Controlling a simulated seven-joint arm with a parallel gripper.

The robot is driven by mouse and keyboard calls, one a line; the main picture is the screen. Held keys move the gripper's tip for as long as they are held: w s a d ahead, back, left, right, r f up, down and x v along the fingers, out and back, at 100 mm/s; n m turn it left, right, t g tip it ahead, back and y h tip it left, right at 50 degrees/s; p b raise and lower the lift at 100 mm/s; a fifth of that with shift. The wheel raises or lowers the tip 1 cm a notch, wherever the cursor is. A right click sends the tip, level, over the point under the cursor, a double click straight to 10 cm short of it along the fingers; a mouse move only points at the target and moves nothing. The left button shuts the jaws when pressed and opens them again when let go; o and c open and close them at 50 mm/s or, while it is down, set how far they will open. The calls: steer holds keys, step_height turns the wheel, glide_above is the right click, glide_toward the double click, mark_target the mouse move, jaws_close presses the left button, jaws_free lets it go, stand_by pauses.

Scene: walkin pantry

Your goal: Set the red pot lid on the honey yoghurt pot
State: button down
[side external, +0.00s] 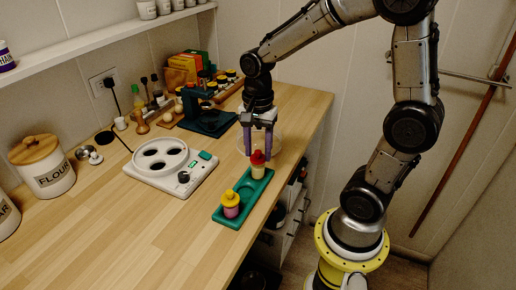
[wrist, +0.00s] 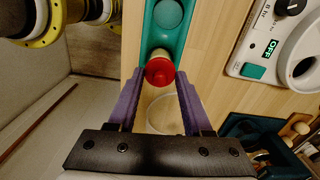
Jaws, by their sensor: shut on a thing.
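The red pot lid (side external: 257,157) is between the purple fingertips of my gripper (side external: 258,153), which is shut on it. In the wrist view the lid (wrist: 160,72) also sits between the fingertips. The cream-coloured pot (side external: 258,171), which I take as the honey yoghurt pot, stands upright at the far end of the green tray (side external: 219,213). The lid is right over this pot's top; I cannot tell whether it rests fully on it. The pot's rim is hidden by the lid.
A pink pot with a yellow lid (side external: 231,204) stands at the tray's near end, with an empty recess (side external: 245,187) between the pots. A clear round dish (side external: 272,146) is behind my gripper. The counter's front left is clear.

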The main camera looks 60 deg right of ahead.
steer(key=shift+f, duration=0.35)
stand_by(0.3)
steer(key=shift+c, duration=1.2)
jaws_free()
steer(key=shift+o, duration=0.2)
steer(key=shift+o, duration=1)
steer(key=shift+r, duration=3.5)
